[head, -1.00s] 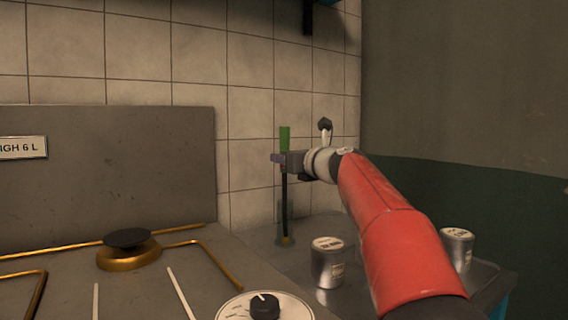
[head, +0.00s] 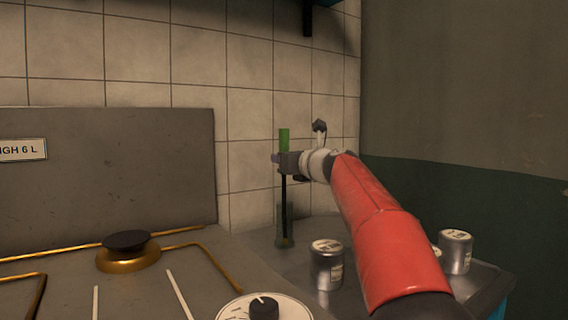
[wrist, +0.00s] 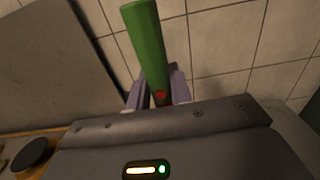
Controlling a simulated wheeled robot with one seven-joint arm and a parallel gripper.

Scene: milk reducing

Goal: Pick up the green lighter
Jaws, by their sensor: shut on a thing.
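The green lighter has a green handle (head: 284,139) on top and a thin dark rod running down below my gripper. The rod's lower end is inside or behind a greenish see-through holder (head: 285,236) on the counter; I cannot tell which. My gripper (head: 278,160) is shut on the lighter just below the green handle, and the lighter stands upright. In the wrist view the green handle (wrist: 146,40) rises between the two purple-grey fingers (wrist: 158,92), with a red spot near its lower end.
Several metal cans stand on the counter, one (head: 327,264) near the holder and another (head: 455,251) right of my arm. The stove (head: 150,285) with a burner (head: 128,250) and a knob (head: 264,307) is at the left. A tiled wall (head: 250,90) is close behind.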

